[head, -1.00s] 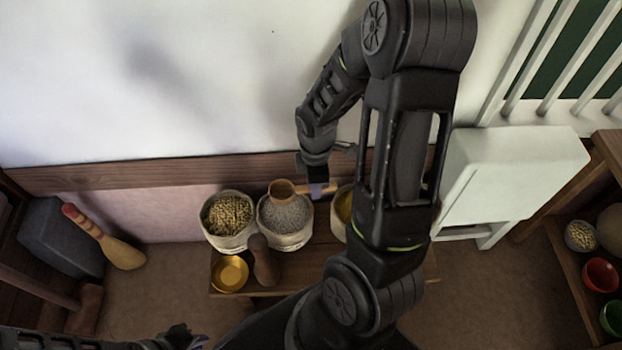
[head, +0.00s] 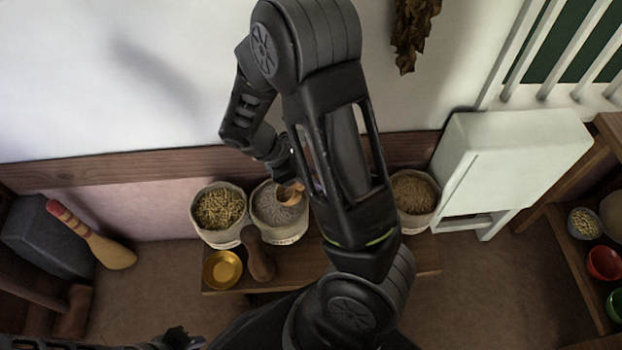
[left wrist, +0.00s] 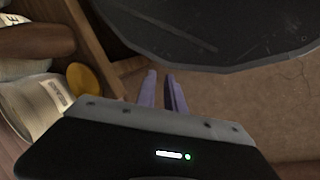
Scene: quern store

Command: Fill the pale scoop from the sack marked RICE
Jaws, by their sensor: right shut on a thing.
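My right gripper (head: 290,177) is shut on the scoop (head: 289,194), a small tan one. The scoop is tilted at the right part of the mouth of the middle sack (head: 284,238), which holds greyish grain (head: 268,203). I cannot tell whether the scoop touches the grain or holds any. A sack of golden pellets (head: 220,208) stands left of it, and a sack of brown grain (head: 415,190) further right. The sack labels are too small or cut off to read. My left gripper (left wrist: 162,92) is open and empty, low at the left, away from the sacks.
A wooden bench (head: 225,287) carries the sacks, a yellow bowl (head: 222,269) and a dark brown rounded object (head: 259,257) in front. My right arm hides the bench's middle. A white folded stand (head: 515,160) is at the right.

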